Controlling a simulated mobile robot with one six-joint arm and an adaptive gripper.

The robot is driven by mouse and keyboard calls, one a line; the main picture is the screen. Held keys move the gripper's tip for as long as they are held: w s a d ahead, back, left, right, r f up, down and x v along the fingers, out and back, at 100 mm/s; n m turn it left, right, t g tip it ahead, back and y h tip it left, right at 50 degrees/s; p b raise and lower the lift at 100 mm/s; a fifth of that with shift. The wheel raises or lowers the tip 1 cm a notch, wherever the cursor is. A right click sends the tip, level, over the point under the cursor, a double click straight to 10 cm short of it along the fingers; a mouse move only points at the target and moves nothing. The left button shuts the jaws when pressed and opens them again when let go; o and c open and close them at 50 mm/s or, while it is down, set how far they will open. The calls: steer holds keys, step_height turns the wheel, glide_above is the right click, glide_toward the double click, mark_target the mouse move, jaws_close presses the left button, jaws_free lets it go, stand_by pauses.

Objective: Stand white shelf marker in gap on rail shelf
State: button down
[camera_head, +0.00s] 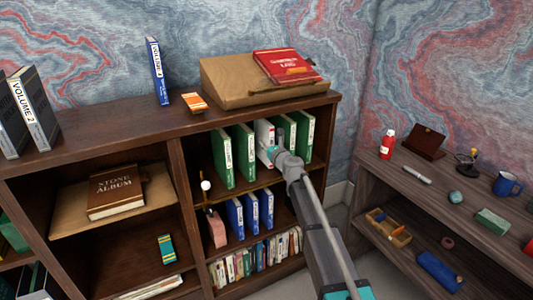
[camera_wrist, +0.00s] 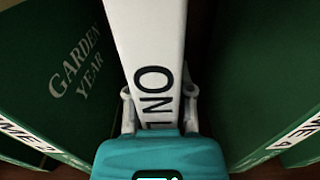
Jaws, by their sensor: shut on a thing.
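The white shelf marker (camera_head: 264,133) stands upright among green volumes on the rail shelf, in the upper right bay of the bookcase. In the wrist view the white marker (camera_wrist: 145,35) shows its spine with dark letters, between green volumes on the left (camera_wrist: 55,70) and right (camera_wrist: 255,80). My gripper (camera_head: 272,154) is at the front of the shelf. In the wrist view my gripper (camera_wrist: 160,100) has its fingers shut on either side of the marker's spine. The marker's base and its contact with the shelf are hidden.
Green volumes (camera_head: 222,158) flank the marker closely, and another green volume (camera_head: 304,135) stands at the right. A thin brass rail (camera_head: 240,190) runs along the shelf's front. Blue volumes (camera_head: 235,217) stand below. A wooden side desk (camera_head: 385,190) holds small items at the right.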

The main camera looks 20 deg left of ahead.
steer(key=shift+f+b, duration=0.7)
steer(key=shift+f, duration=0.25)
steer(key=shift+w+a+f+b, duration=0.1)
steer(key=shift+a+f+b, duration=0.05)
steer(key=shift+f+b, duration=0.25)
steer(key=shift+f, duration=0.1)
steer(key=shift+c, duration=2.4)
jaws_free()
steer(key=v, duration=1.2)
